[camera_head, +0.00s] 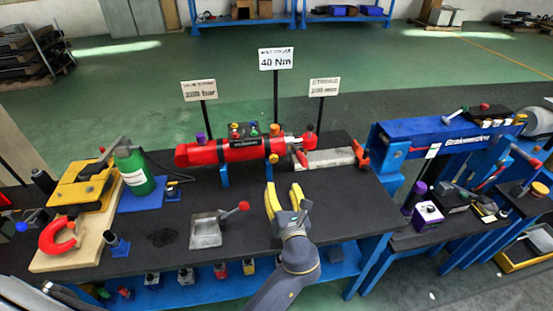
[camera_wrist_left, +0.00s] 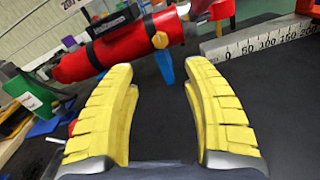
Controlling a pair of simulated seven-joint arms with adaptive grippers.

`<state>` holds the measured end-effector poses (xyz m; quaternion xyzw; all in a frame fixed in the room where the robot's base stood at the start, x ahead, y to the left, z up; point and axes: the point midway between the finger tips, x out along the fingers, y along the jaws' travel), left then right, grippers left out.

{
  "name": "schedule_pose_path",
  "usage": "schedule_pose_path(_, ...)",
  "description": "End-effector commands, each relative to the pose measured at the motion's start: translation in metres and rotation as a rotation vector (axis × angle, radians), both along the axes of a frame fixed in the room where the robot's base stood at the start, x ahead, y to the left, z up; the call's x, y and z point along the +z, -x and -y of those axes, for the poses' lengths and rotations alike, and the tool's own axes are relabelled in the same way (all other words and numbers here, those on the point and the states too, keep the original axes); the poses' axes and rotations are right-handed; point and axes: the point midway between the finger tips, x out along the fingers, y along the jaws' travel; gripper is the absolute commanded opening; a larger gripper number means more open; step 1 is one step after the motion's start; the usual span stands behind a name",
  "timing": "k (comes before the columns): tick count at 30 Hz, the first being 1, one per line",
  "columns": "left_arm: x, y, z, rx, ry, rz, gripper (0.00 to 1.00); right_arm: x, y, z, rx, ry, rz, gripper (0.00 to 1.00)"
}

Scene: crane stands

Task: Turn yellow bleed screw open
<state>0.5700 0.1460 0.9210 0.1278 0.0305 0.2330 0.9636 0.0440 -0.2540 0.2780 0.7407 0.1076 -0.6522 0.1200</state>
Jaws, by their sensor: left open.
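A red hydraulic cylinder (camera_head: 225,152) lies across its blue supports at the back of the dark bench. A small yellow-orange screw head (camera_head: 273,158) sits on its near side towards the right end; this appears to be the bleed screw, and it shows larger in the left wrist view (camera_wrist_left: 160,40). My left gripper (camera_head: 284,190) is open and empty, its two yellow fingers pointing at the cylinder. The screw lies beyond the fingertips and between them in the left wrist view, apart from both. My right gripper is not in view.
A steel ruler block (camera_head: 330,158) lies right of the cylinder. A grey tray with a red-knobbed lever (camera_head: 206,232) is left of my gripper. A green bottle (camera_head: 133,172) and a yellow pump (camera_head: 82,187) stand at left. Signs rise behind the cylinder; bench between gripper and cylinder is clear.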

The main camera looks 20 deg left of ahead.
Motion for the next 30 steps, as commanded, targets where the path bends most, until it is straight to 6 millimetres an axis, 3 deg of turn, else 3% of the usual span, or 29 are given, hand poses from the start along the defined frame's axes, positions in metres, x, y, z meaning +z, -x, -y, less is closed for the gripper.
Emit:
schedule_pose_path(18, 0.001, -0.099, -0.05, 0.0, -0.001, 0.0, 0.5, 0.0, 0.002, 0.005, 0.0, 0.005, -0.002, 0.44)
schedule_pose_path(30, 0.0, -0.132, -0.067, -0.002, 0.001, 0.0, 0.5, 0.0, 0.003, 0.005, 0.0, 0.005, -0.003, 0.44)
